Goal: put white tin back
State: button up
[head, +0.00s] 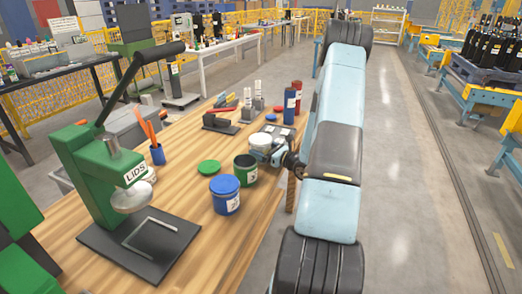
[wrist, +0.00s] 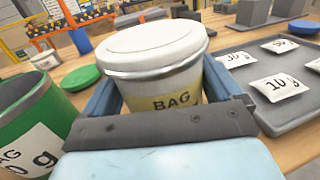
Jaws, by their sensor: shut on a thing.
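The white tin (head: 260,140) has a white lid on and a yellow band reading "BAG". It stands upright between the jaws of my gripper (head: 268,152), which is shut on it. The wrist view shows the tin (wrist: 158,62) close up, with a blue finger on each side. I cannot tell whether its base touches the wooden table (head: 190,195). The open green tin (head: 245,172) is just left of my gripper, and it also shows in the wrist view (wrist: 35,125). The tin's lower part is hidden by my gripper.
A green "LIDS" press (head: 105,170) stands at the left. A grey tray (wrist: 270,100) with labelled sachets is right of the tin. Red and blue cylinders (head: 290,105) stand behind.

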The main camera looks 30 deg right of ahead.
jog(key=o, duration=0.8)
jog(key=shift+f, duration=0.1)
jog(key=v, duration=1.2)
jog(key=s+a+r+n+g+y, duration=0.3)
jog(key=a+r+n+g, duration=0.5)
jog(key=a, duration=0.3)
jog(key=s+a+r+n+g+y, duration=0.25)
jog(key=a+r+n+g, duration=0.25)
jog(key=a+r+n, duration=0.6)
jog(key=shift+s+a+r+n+t+h, duration=0.35)
jog(key=shift+s+a+r+n+h, duration=0.4)
jog(key=shift+s+r+n+h, duration=1.75)
jog(key=shift+s+a+r+n+t+h, duration=0.3)
jog(key=shift+s+a+r+n+h, duration=0.45)
jog(key=shift+s+r+n+h, duration=1.7)
jog(key=shift+s+a+r+n+t+h, duration=0.35)
jog(key=shift+s+a+r+n+h, duration=0.75)
jog(key=shift+s, duration=2.4)
